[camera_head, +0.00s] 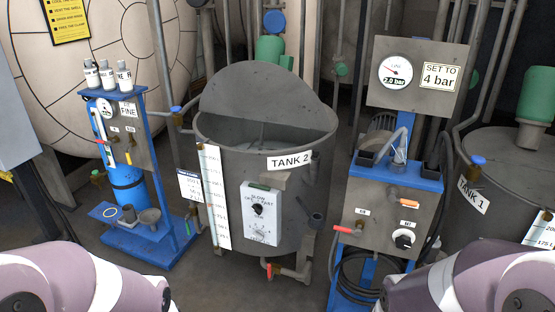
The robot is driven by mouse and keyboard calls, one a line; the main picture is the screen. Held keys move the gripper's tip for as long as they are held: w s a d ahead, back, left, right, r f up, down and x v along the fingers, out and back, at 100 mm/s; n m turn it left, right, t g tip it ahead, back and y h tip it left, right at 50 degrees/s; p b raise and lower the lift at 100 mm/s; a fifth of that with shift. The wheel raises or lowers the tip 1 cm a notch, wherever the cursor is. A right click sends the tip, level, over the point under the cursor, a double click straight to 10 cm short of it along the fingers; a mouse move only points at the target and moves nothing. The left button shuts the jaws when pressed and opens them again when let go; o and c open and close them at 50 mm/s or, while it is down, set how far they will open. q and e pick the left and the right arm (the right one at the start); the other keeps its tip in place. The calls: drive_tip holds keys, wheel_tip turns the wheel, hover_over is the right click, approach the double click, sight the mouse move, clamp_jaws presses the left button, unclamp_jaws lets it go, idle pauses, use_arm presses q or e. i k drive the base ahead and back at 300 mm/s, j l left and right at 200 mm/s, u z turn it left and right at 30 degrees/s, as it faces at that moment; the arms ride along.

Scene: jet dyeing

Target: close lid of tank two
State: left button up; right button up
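Tank two (294,206) stands in the middle of the camera_head view, a grey round tank with a "TANK 2" label on its front. Its lid (262,92) is a grey half-disc that stands raised along the back of the rim. The front half of the tank's top is open and shows a pale interior. My two arms show only as pale purple links at the bottom left and bottom right corners. Neither of my grippers is in view.
A blue stand (150,240) with bottles and a blue cylinder is left of the tank. A blue and grey pressure panel (393,186) with a gauge stands close on the right. Tank 1 (500,170) is at the far right. Pipes run behind. The floor shows between these units.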

sight(258, 91)
drive_tip(key=i+j+u, duration=0.35)
drive_tip(key=i+u, duration=0.2)
drive_tip(key=i+j+u, duration=0.35)
drive_tip(key=i, duration=0.15)
drive_tip(key=i+u, duration=0.35)
drive_tip(key=i, duration=0.2)
drive_tip(key=i+u, duration=0.3)
drive_tip(key=i, duration=0.25)
drive_tip(key=i+z, duration=0.3)
drive_tip(key=z, duration=0.2)
drive_tip(key=i+j+z, duration=0.2)
drive_tip(key=z, duration=0.25)
drive_tip(key=i+j+z, duration=0.3)
drive_tip(key=z, duration=0.2)
